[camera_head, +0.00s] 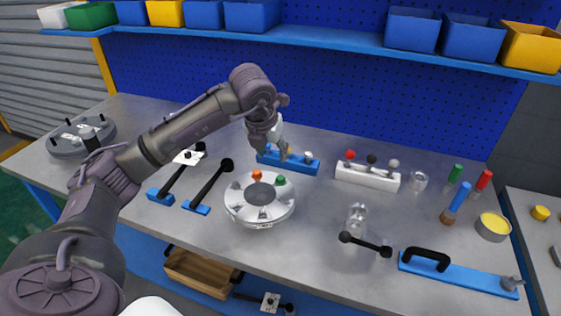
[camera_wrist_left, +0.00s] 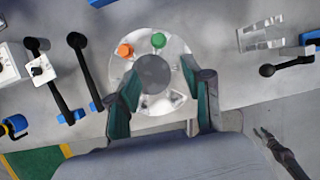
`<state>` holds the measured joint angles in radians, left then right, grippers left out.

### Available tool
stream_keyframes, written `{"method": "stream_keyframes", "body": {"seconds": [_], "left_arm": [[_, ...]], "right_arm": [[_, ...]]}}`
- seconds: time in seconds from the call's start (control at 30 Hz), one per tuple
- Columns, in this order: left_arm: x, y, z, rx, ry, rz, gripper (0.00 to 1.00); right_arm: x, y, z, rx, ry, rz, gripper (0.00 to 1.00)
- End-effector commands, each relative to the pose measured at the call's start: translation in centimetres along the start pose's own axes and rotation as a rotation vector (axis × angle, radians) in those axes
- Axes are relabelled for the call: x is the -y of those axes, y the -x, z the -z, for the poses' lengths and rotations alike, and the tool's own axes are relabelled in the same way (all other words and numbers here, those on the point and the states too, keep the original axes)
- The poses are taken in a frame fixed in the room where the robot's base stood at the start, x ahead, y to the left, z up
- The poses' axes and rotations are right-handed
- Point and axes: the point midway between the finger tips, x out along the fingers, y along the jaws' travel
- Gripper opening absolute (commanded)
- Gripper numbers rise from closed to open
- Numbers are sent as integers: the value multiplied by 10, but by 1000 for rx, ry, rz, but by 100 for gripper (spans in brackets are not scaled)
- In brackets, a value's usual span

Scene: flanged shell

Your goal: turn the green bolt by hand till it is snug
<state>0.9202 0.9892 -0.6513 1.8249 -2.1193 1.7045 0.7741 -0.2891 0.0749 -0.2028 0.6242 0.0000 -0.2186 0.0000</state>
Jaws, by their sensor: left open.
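The green bolt (camera_head: 280,181) stands on the rim of the round silver flanged shell (camera_head: 237,210), beside an orange bolt (camera_head: 257,175). In the left wrist view the green bolt (camera_wrist_left: 158,40) is near the top of the shell's rim, with the orange bolt (camera_wrist_left: 125,50) to its left. My left gripper (camera_head: 276,148) is above and behind the shell, apart from the green bolt. In the left wrist view its fingers (camera_wrist_left: 163,72) are spread and empty. What looks like my right gripper (camera_wrist_left: 264,134) shows small at lower right; its jaw state is unclear.
Black-handled tools on blue bases (camera_head: 208,188) lie left of the shell. A white holder with coloured knobs (camera_head: 368,178) and a black-ended lever (camera_head: 365,244) are to its right. A blue stand (camera_head: 300,163) is behind. Bare bench lies in front.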

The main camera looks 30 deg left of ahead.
Motion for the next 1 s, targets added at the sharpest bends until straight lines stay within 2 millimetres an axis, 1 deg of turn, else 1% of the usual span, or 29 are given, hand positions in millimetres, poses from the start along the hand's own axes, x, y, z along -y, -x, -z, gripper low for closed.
{"method": "stream_keyframes", "body": {"seconds": [0.03,0.1,0.23,0.5,0.7,0.83,1.0], "left_arm": [[-3,1,-1,4,1,-14,50],[-4,-4,-1,5,2,-18,50],[-4,-22,0,1,3,-17,50],[-4,-81,0,-1,2,-14,50],[-4,-115,-1,2,2,-13,50],[-4,-129,-1,3,2,-12,50],[-4,-136,-1,5,1,-13,50]], "right_arm": [[-1,1,-7,10,0,-2,40],[-1,3,-14,20,0,-2,40],[-2,7,-20,31,-1,-2,40],[-6,20,-17,29,-1,-8,40],[-7,26,-8,15,-1,-9,40],[-7,28,-7,13,-1,-8,40],[-5,28,-7,13,-1,-5,40]]}}
